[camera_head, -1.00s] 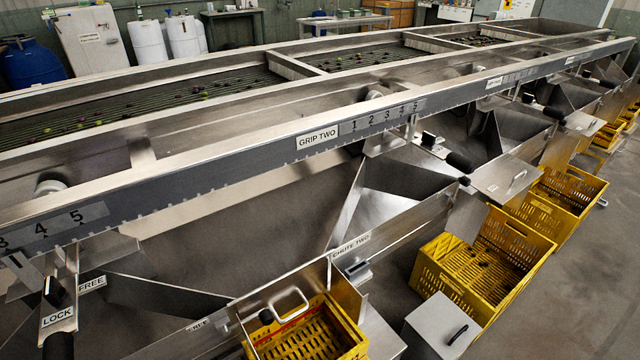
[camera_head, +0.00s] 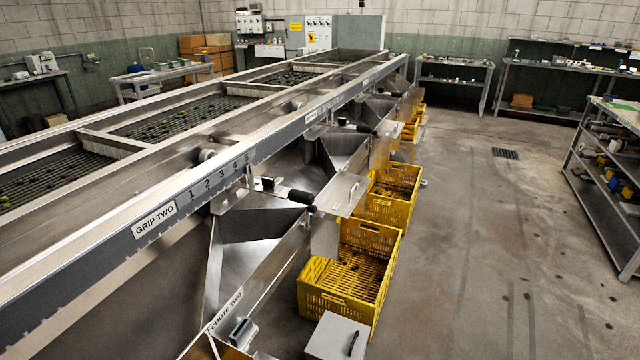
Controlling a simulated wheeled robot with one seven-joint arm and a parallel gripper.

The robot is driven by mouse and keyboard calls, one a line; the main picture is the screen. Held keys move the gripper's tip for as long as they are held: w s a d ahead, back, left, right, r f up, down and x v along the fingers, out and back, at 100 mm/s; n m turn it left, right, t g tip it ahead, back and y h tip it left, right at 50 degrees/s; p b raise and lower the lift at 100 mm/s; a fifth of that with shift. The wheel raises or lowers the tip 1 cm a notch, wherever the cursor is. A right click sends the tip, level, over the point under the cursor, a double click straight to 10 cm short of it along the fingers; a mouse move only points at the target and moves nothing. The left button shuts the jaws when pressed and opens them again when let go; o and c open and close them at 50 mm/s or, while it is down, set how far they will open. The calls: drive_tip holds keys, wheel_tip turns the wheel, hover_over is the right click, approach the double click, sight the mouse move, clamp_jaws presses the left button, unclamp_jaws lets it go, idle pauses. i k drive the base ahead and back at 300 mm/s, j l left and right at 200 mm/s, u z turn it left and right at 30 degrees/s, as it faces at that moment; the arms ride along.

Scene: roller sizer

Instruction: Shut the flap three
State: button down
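No flap in view has a readable "three" label. A metal flap plate with a bar handle (camera_head: 346,194) is at the outer end of the chute beyond the one labelled CHUTE TWO (camera_head: 227,312). It may be flap three, but I cannot tell for sure, nor how far it stands open. A black-knobbed lever (camera_head: 301,197) is at its upper left. My gripper is not in view.
Yellow crates (camera_head: 352,265) stand on the floor along the sizer. A grey box with a black handle (camera_head: 338,337) is in front of them. Open concrete floor (camera_head: 470,250) lies to the right, up to a metal shelf rack (camera_head: 612,170).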

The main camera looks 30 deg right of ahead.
sight(340, 198)
drive_tip(key=i+l, duration=0.35)
drive_tip(key=l, duration=0.15)
drive_tip(key=i+l, duration=0.3)
drive_tip(key=l, duration=0.25)
drive_tip(key=i+l, duration=0.35)
drive_tip(key=l, duration=0.15)
drive_tip(key=i+l, duration=0.35)
drive_tip(key=l, duration=0.2)
drive_tip(key=i+l, duration=0.35)
drive_tip(key=l, duration=0.15)
drive_tip(key=k+z, duration=0.05)
